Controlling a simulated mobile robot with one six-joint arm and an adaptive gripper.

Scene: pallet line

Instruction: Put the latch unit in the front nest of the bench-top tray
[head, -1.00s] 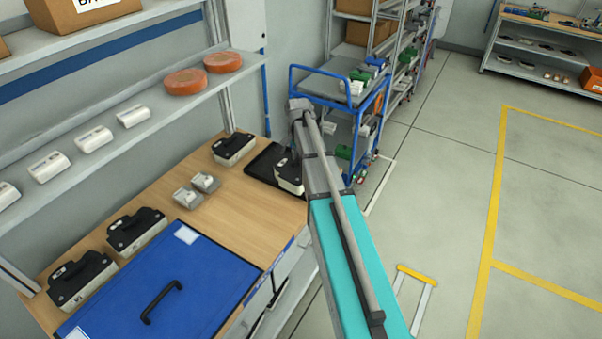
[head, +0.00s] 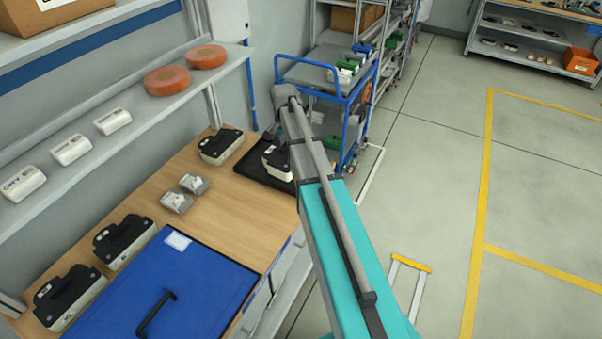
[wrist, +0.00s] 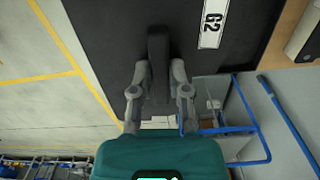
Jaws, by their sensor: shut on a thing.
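The latch unit (head: 276,163), with a black top and a pale lower body, is over the black bench-top tray (head: 247,172) at the far end of the bench. I cannot tell whether it touches the tray. The arm hides my gripper and part of the latch unit and tray in the head view. The nests cannot be made out.
A similar unit (head: 220,146) stands left of the tray, with two more (head: 124,240) by the blue lidded box (head: 195,280). Two small grey parts (head: 176,202) lie mid-bench. A shelf (head: 140,118) overhangs the wall side. A blue trolley (head: 315,72) stands beyond.

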